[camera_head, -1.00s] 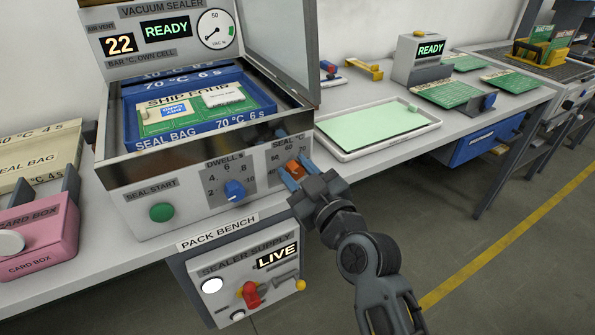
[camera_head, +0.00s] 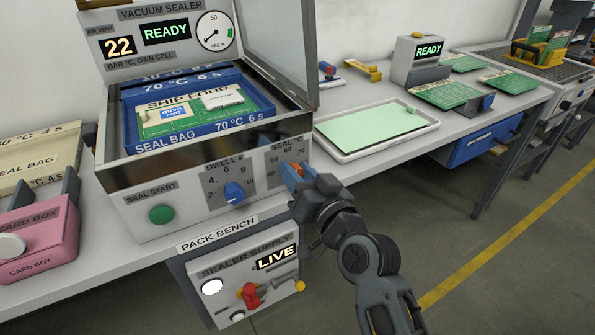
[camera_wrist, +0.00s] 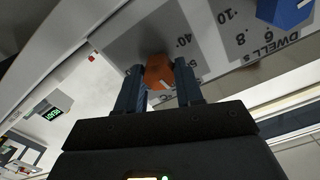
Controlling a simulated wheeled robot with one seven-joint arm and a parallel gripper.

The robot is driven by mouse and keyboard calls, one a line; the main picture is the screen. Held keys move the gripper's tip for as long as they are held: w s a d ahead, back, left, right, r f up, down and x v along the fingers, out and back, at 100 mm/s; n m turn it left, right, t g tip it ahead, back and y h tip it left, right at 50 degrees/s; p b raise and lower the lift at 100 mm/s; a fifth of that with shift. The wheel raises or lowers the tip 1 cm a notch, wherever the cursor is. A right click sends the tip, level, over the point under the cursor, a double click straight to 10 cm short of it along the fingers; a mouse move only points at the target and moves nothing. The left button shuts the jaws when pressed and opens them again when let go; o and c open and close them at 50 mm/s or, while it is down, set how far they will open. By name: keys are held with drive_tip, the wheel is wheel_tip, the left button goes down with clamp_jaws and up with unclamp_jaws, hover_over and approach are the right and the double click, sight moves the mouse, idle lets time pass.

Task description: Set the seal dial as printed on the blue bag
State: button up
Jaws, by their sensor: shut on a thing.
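The blue bag (camera_head: 205,136) lies in the open vacuum sealer (camera_head: 120,165) and is printed "70 °C 6 s". The orange seal dial (camera_wrist: 158,72) sits on the front panel under the "SEAL °C" scale (camera_head: 287,150). My gripper (camera_head: 295,173) is shut on this dial, one finger on each side in the wrist view. The dial's pale mark shows in the wrist view, but I cannot tell its exact setting. The blue dwell dial (camera_head: 234,193) is to its left, free of my gripper.
A green seal start button (camera_head: 161,214) is at the panel's left. Below, the sealer supply panel (camera_head: 225,290) reads "LIVE". The sealer display reads "READY". A white tray (camera_head: 345,154) lies right of the sealer; a pink card box (camera_head: 40,235) is at left.

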drive_tip(key=m+p, duration=0.1)
drive_tip(key=m, duration=0.4)
drive_tip(key=shift+d+m, duration=0.1)
drive_tip(key=shift+m, duration=0.2)
drive_tip(key=m, duration=0.2)
drive_tip(key=m+p, duration=0.2)
drive_tip(key=m, duration=0.1)
drive_tip(key=shift+w+d+f+m, duration=0.1)
drive_tip(key=shift+f+m, duration=0.15)
drive_tip(key=shift+m, duration=0.05)
drive_tip(key=o, duration=1)
drive_tip(key=shift+c, duration=0.2)
drive_tip(key=v, duration=0.7)
drive_tip(key=shift+s+d, duration=0.2)
drive_tip(key=shift+s, duration=0.15)
